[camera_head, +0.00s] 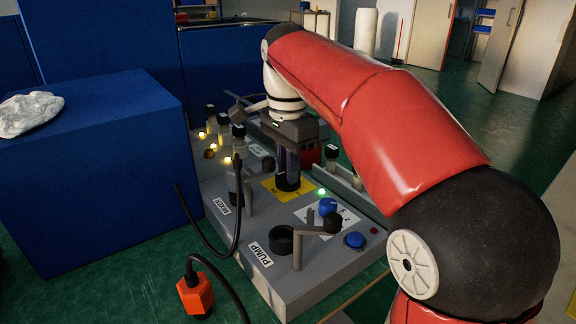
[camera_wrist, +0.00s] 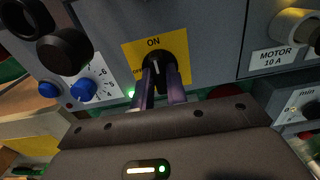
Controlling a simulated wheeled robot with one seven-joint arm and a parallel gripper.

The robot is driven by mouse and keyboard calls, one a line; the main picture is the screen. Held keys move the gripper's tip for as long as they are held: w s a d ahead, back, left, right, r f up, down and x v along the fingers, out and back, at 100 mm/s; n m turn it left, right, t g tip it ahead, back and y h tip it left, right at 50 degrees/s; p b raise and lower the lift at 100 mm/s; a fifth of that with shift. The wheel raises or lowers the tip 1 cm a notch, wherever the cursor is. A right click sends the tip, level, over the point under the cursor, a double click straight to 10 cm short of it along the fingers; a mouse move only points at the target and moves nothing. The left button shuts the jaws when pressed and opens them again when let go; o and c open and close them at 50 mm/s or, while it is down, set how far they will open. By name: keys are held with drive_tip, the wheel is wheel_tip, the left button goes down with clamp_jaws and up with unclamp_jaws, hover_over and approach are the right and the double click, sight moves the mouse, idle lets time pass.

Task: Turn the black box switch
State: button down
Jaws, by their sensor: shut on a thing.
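The black switch (camera_wrist: 155,62) sits on a yellow plate (camera_wrist: 130,50) marked ON at its top edge, with a partly hidden OFF label at left. A pale line on its handle points roughly at ON. My gripper (camera_wrist: 163,80) is shut on the handle, one purple finger on each side. The fingers hide part of the switch.
A cable with an orange box (camera_head: 195,295) hangs in front. A blue cabinet (camera_head: 90,180) stands left.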

drive_tip(key=c, duration=1.4)
unclamp_jaws()
drive_tip(key=shift+r, duration=3.95)
